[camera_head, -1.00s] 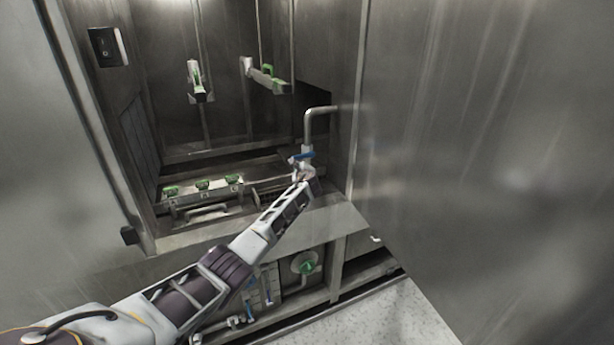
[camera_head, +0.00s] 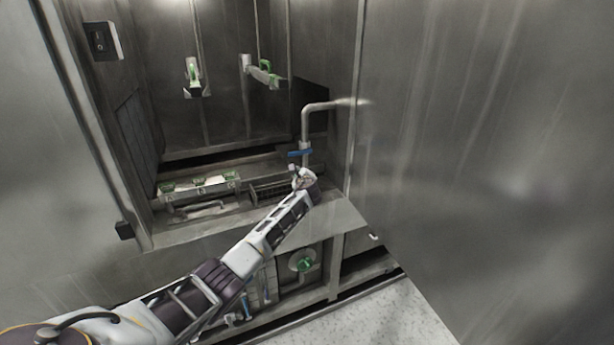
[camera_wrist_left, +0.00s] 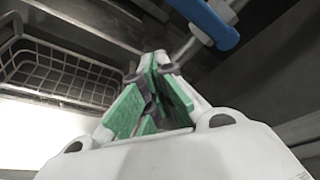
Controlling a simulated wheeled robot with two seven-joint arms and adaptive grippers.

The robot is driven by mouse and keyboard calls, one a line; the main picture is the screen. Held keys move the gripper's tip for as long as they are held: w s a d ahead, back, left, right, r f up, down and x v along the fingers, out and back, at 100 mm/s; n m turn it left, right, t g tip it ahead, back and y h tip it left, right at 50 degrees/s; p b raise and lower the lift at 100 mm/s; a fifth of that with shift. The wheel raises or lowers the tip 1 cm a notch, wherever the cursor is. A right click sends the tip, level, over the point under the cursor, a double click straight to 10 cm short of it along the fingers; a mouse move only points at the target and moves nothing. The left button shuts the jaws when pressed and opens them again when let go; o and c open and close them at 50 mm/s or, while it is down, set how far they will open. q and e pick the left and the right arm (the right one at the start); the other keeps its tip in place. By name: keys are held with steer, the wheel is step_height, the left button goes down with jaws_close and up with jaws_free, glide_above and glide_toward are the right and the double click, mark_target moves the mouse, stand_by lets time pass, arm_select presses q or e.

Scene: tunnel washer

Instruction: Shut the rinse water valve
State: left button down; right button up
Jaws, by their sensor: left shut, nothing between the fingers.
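A valve with a blue lever handle (camera_head: 300,153) sits on a bent grey pipe (camera_head: 306,122) at the right of the washer opening. I take it as the rinse water valve; no label can be read. The lever lies roughly crosswise to the upright pipe. The blue handle also shows at the top of the left wrist view (camera_wrist_left: 212,24). My left gripper (camera_head: 300,174) is just below the handle, apart from it. Its green-padded fingers (camera_wrist_left: 155,62) are shut and empty. The lower part of the valve is partly hidden by the gripper. My right gripper is not in view.
A ledge with several green-marked fittings (camera_head: 200,187) lies left of my gripper. A wire basket (camera_wrist_left: 62,72) shows in the wrist view. Below are a green knob (camera_head: 304,264) and small blue handles (camera_head: 246,305). A steel wall (camera_head: 480,150) closes the right side.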

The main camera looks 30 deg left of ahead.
arm_select(q)
steer(key=s+d+r, duration=0.2)
steer(key=s+d, duration=0.2)
steer(key=d, duration=0.1)
stand_by(0.6)
steer(key=shift+s+r, duration=0.1)
stand_by(0.4)
